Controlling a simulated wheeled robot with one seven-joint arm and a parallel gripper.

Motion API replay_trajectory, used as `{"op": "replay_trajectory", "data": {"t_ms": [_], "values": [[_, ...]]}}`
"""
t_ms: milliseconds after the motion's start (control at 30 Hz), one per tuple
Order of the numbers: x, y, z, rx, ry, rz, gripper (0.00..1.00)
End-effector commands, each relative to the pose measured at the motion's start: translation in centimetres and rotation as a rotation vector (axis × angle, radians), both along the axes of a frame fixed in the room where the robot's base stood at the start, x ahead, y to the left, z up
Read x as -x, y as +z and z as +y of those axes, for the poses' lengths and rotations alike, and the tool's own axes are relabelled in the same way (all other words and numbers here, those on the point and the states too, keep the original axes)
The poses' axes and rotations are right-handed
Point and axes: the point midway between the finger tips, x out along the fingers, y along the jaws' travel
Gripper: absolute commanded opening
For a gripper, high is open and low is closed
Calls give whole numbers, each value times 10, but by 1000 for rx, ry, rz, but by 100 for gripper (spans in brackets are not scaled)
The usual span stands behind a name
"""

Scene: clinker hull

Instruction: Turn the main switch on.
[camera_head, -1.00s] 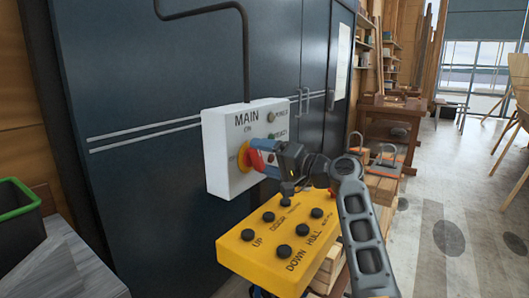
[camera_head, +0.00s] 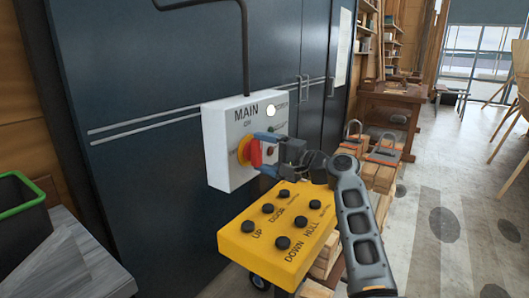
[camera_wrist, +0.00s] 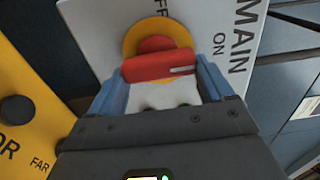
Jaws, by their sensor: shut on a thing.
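The main switch (camera_head: 255,153) is a red handle on a yellow disc, on the front of a white box (camera_head: 222,165) marked MAIN. My gripper (camera_head: 267,154) is shut on the handle, with one blue finger above and one below it. In the wrist view the handle (camera_wrist: 150,66) sits between the blue fingers, near their tips. Its white mark points to the side where ON is printed. A lamp (camera_head: 271,111) at the box's upper right glows white. The fingers hide part of the box's right side.
A yellow control panel (camera_head: 240,240) with several black buttons, marked UP, DOWN, DOOR and HULL, lies just below my gripper. A dark cabinet (camera_head: 140,90) stands behind the box. A green-rimmed bin (camera_head: 22,208) is at the left. The floor at the right is open.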

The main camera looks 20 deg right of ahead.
Motion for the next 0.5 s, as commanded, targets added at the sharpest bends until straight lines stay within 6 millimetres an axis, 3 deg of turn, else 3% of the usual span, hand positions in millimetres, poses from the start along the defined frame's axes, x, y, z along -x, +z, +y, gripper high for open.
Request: {"op": "replay_trajectory", "data": {"t_ms": [233,267,433,500], "values": [[-2,4,0,-3,-4,-5,50],[-2,4,0,-3,-4,-5,84],[-1,3,0,-2,-2,-3,100],[-1,2,0,-2,-2,-2,100]]}}
